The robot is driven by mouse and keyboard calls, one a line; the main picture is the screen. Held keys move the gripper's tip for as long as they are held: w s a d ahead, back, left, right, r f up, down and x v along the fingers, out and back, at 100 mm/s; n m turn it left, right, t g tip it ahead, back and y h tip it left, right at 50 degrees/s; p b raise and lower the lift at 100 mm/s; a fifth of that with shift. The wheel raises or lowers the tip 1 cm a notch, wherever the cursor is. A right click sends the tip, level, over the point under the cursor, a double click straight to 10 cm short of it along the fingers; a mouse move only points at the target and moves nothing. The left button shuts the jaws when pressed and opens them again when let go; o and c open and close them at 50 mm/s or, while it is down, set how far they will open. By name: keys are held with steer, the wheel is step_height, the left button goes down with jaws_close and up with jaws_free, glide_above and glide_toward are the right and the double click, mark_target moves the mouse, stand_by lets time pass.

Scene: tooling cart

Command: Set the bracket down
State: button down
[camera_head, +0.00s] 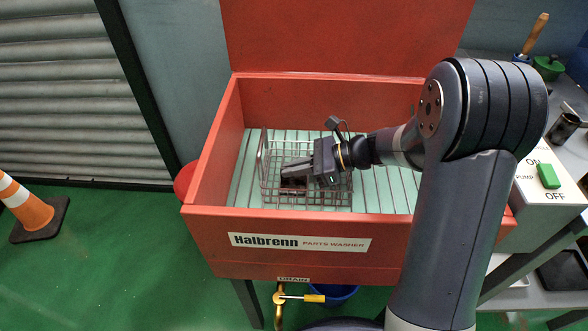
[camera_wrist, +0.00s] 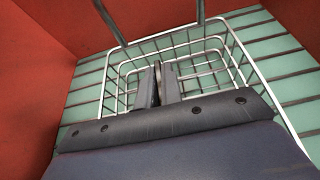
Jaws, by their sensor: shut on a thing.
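My gripper (camera_head: 291,171) reaches down into a wire basket (camera_head: 264,158) inside the red parts washer (camera_head: 210,228). It is shut on a dark brown piece, the bracket (camera_head: 293,184), which shows just below the fingertips, low within the basket. In the wrist view my two fingers (camera_wrist: 159,86) are close together with a thin brownish edge of the bracket (camera_wrist: 158,80) between them. Most of the bracket is hidden by the fingers. I cannot tell whether it touches the basket floor. The basket's wire rim (camera_wrist: 235,42) surrounds the fingers, and its handle (camera_wrist: 112,24) stands up near them.
The basket stands on a pale slatted rack (camera_head: 385,190), with free rack to its right. Red walls enclose it, and a raised lid (camera_head: 345,35) is behind. An ON/OFF panel with a green switch (camera_head: 548,176) is at right. A traffic cone (camera_head: 28,208) stands at left.

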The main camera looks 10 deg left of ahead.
steer(key=shift+f, duration=0.1)
steer(key=c, duration=1.6)
jaws_free()
steer(key=shift+d+r, duration=0.25)
steer(key=shift+r, duration=0.1)
steer(key=p+v, duration=0.2)
steer(key=v, duration=0.9)
steer(key=shift+d+p, duration=0.25)
steer(key=shift+p, duration=0.05)
